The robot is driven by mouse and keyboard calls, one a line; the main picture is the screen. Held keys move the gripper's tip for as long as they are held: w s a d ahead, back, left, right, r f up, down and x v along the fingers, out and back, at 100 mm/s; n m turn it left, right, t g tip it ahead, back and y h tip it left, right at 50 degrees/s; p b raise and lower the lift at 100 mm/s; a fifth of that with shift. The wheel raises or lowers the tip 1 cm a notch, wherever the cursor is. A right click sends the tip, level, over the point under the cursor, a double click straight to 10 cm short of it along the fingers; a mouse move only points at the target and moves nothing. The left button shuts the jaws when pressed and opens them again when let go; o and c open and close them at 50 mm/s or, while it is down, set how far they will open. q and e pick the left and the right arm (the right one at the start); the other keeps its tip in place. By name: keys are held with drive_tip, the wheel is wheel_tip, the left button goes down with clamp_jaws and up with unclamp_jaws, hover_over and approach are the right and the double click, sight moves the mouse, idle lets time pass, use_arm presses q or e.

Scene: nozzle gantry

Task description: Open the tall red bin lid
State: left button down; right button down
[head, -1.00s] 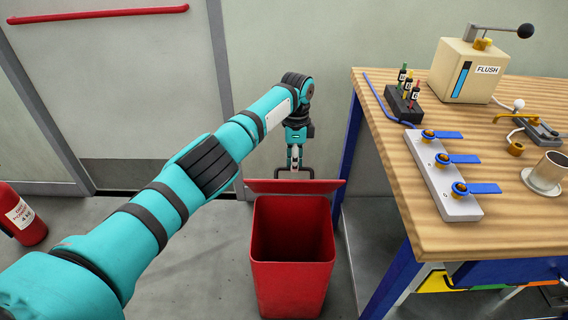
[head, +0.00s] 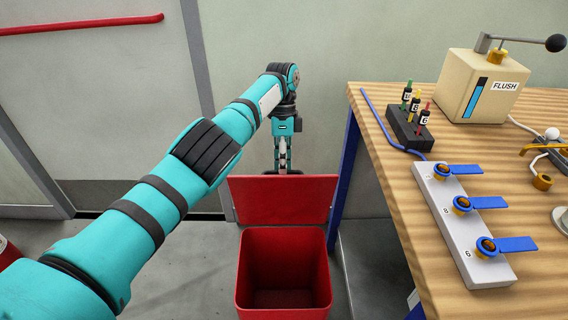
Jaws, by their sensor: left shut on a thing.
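The tall red bin (head: 284,312) stands on the floor left of the workbench, with its inside visible from above. Its red lid (head: 283,199) is raised at the bin's back edge, its broad face tilted toward me. My left gripper (head: 282,168) is at the lid's top edge, shut on the dark lid handle, which is mostly hidden behind the lid. My right gripper is not in view.
The wooden workbench (head: 400,178) is on the right, its leg close to the bin. It carries a beige flush box (head: 484,85), a dark rack of small bottles (head: 408,128) and a white valve strip (head: 462,225). A door with a red bar (head: 80,24) is behind at left.

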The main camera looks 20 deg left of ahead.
use_arm(q)
drive_tip(key=shift+w+a+f, duration=0.15)
drive_tip(key=shift+w+f, duration=0.05)
drive_tip(key=shift+f, duration=0.65)
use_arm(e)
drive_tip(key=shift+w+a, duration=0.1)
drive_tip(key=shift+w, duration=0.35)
use_arm(q)
drive_tip(key=c, duration=1.7)
unclamp_jaws()
drive_tip(key=o, duration=0.3)
drive_tip(key=shift+w+f, duration=0.3)
drive_tip(key=shift+w, duration=0.15)
drive_tip(key=shift+s+r, duration=0.15)
drive_tip(key=shift+r, duration=5.15)
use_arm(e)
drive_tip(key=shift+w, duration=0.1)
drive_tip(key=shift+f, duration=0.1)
